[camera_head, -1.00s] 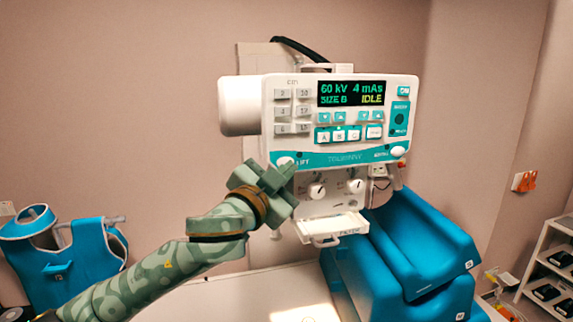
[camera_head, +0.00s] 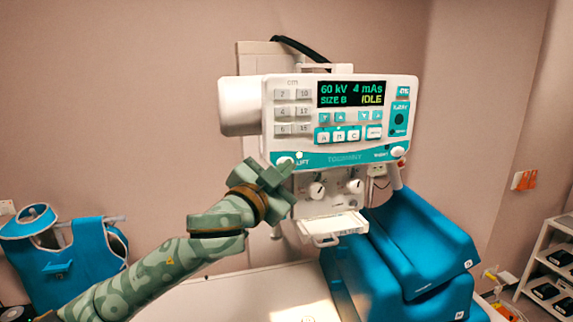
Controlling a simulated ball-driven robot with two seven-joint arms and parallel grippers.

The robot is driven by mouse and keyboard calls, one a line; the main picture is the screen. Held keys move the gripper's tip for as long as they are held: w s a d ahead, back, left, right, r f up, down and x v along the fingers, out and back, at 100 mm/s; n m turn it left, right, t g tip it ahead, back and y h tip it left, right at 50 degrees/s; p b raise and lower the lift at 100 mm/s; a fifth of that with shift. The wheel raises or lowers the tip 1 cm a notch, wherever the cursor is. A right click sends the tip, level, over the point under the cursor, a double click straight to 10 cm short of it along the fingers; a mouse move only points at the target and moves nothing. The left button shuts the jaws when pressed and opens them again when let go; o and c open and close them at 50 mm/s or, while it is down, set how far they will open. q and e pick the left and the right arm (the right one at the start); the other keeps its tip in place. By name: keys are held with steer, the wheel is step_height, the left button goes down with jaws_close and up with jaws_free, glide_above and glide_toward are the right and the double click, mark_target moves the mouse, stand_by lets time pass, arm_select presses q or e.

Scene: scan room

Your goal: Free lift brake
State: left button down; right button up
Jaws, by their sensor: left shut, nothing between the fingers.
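The x-ray tube head's control panel (camera_head: 340,120) faces me, its display (camera_head: 351,93) reading 60 kV, 4 mAs, SIZE B and IDLE. At its lower left corner is a white round button (camera_head: 285,160) beside the label LIFT. A similar white button (camera_head: 397,152) sits at the lower right corner. My right gripper is not in view.
Below the panel are two dials (camera_head: 317,190) and a white filter tray (camera_head: 332,228). Blue padded blocks (camera_head: 400,260) stand at the right on the white table (camera_head: 235,295). A blue apron (camera_head: 62,260) hangs at the left. A shelf (camera_head: 552,265) stands far right.

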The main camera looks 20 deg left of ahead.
arm_select(q)
steer(key=shift+s+d+p, duration=0.25)
steer(key=shift+s+p, duration=0.05)
steer(key=shift+s, duration=0.15)
steer(key=s+d+p, duration=0.1)
steer(key=s, duration=0.1)
steer(key=s+d+p, duration=0.1)
steer(key=s+d, duration=0.1)
steer(key=s, duration=0.1)
steer(key=shift+d+p, duration=0.2)
steer(key=shift+p, duration=0.15)
stand_by(1.2)
